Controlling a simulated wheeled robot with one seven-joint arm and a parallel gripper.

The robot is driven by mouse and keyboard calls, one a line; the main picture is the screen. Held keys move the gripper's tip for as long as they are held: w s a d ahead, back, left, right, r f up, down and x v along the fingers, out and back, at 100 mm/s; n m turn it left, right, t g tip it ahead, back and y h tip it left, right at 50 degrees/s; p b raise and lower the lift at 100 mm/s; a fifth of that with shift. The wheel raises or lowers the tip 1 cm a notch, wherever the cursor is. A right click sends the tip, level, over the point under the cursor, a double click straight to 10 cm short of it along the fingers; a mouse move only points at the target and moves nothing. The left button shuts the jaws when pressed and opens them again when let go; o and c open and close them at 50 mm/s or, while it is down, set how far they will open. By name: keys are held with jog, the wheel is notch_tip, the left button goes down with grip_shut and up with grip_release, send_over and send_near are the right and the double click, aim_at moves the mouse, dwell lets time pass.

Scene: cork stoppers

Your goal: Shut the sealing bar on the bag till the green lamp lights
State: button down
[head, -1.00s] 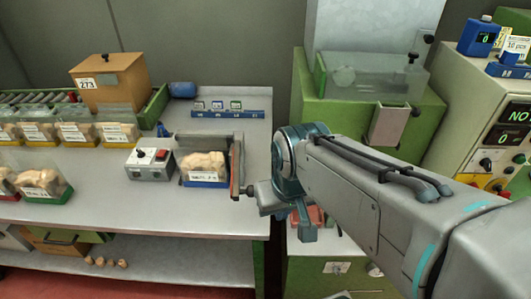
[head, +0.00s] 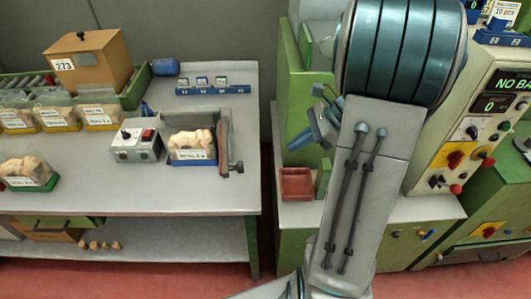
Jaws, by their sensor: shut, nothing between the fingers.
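The bag of corks (head: 191,139) stands in the sealer on the left table, with a blue, labelled lower edge. The sealing bar (head: 224,146) is upright at the bag's right side, with a dark handle (head: 238,168) at its near end. I cannot tell whether it presses on the bag. The grey control box (head: 137,143) to the left has a red button or lamp (head: 147,135) and a black knob; no lit green lamp shows. My gripper (head: 298,141) is shut and empty, partly behind my arm, right of the sealer and apart from it.
Several filled bags (head: 62,116) stand at the table's left, near a wooden box (head: 89,62) marked 273. A blue rack of small cards (head: 213,89) is behind the sealer. A red tray (head: 297,183) and a green machine (head: 296,90) are on the right.

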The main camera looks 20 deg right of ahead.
jog(key=w+a+f+p, duration=0.1)
jog(key=w+a+f, duration=0.2)
jog(key=a+f, duration=0.3)
jog(key=a, duration=0.4)
jog(key=shift+a+f, duration=0.3)
jog(key=shift+f, duration=0.05)
